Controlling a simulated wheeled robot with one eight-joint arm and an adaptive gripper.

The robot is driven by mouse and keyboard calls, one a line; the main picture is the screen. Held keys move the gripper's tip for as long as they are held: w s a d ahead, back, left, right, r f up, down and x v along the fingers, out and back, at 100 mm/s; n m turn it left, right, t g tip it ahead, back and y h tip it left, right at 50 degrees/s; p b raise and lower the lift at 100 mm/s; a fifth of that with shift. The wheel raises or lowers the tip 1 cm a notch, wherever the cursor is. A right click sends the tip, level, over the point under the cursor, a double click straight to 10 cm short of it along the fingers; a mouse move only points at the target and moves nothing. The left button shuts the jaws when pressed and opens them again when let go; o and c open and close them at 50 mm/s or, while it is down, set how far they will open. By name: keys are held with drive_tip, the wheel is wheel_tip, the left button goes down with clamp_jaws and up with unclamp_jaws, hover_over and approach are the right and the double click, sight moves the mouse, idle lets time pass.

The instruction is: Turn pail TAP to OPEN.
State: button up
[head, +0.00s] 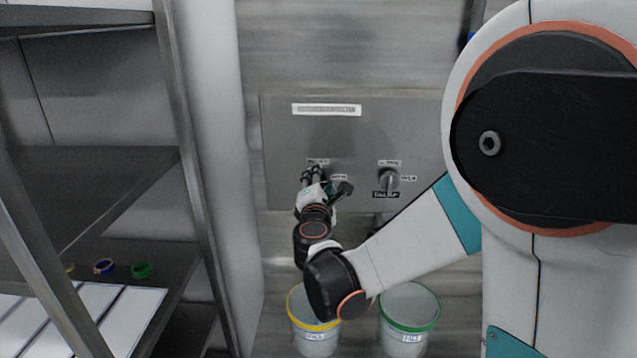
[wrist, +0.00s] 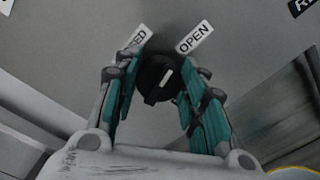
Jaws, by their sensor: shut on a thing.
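In the wrist view a dark round tap knob (wrist: 155,78) with a short pale mark sits between the teal pads of my gripper (wrist: 163,85), which is shut on it. The pale mark leans up and to the right. An OPEN label (wrist: 194,37) is above right of the knob. A second label ending in "ED" (wrist: 135,42) is above left, partly hidden by a finger. In the head view my gripper (head: 313,174) is at the left control of the steel panel (head: 350,135), and it hides most of that control.
A second knob (head: 388,181) with labels is on the panel to the right. Below stand a yellow-rimmed pail (head: 315,342) and a green-rimmed pail (head: 408,320). A metal shelf rack (head: 188,150) fills the left side, with small blue and green rings on a shelf.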

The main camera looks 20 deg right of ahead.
drive_tip(key=shift+f+m, duration=0.1)
drive_tip(key=shift+m, duration=1.5)
drive_tip(key=o, duration=1.1)
drive_tip(key=shift+s, duration=0.1)
drive_tip(key=v, duration=0.7)
drive_tip(key=shift+s, duration=0.15)
